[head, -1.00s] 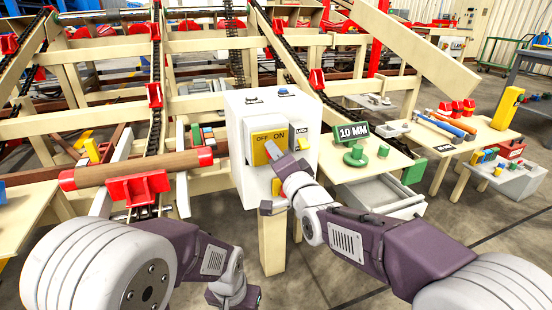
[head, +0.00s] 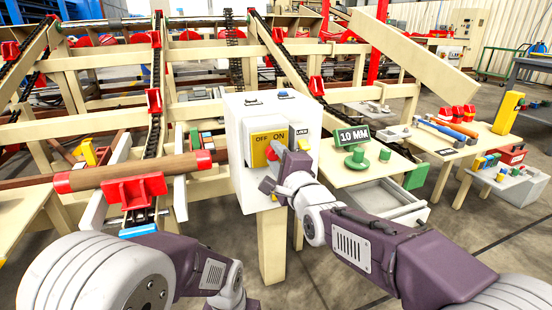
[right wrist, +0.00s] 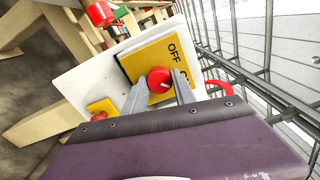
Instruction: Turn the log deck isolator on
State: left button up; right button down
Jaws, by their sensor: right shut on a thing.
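The log deck isolator is a white box (head: 247,185) on a beige post, with a yellow plate (head: 259,152) marked OFF and ON on its front. Its round red knob (right wrist: 160,80) shows in the right wrist view with a pale mark on its face; I cannot tell which label the mark points to. My right gripper (right wrist: 160,88) is shut on the knob, one finger on each side. In the head view this gripper (head: 277,155) partly covers the plate and hides most of the knob. My left arm is at the lower left, its gripper outside the picture.
A LOCK label (head: 302,132) and a red ring (right wrist: 218,87) are close beside the plate. A smaller yellow plate (right wrist: 102,108) is on the same box. A table (head: 352,174) with a 10 MM sign (head: 354,135) stands right. A log (head: 145,171) lies left.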

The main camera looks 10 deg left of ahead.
jog(key=shift+f, duration=0.1)
dwell(0.4)
jog(key=c, duration=1)
grip_release()
jog(key=p+v, duration=0.2)
jog(key=v, duration=0.7)
jog(key=shift+p, duration=0.3)
